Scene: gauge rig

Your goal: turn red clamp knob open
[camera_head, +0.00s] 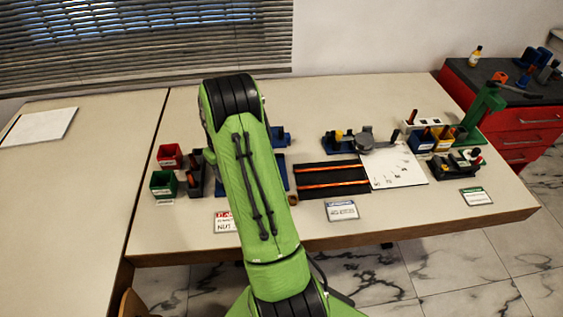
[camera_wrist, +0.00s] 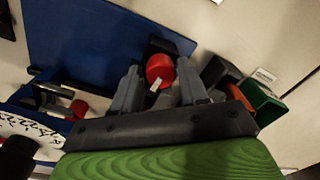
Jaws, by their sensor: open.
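A round red knob (camera_wrist: 160,67) with a small white pointer mark sits on a dark block at the edge of a blue plate (camera_wrist: 85,40) in the wrist view. My gripper (camera_wrist: 159,75) is open, with one grey finger on each side of the knob. I cannot tell whether either finger touches it. In the head view my green arm hides the knob and gripper. Only part of the blue plate (camera_head: 283,172) shows beside the arm.
A red bin (camera_head: 170,157) and a green bin (camera_head: 163,184) stand left of my arm. A black panel with orange strips (camera_head: 333,178) and a white board (camera_head: 393,170) lie to the right. The left table (camera_head: 70,190) is mostly clear.

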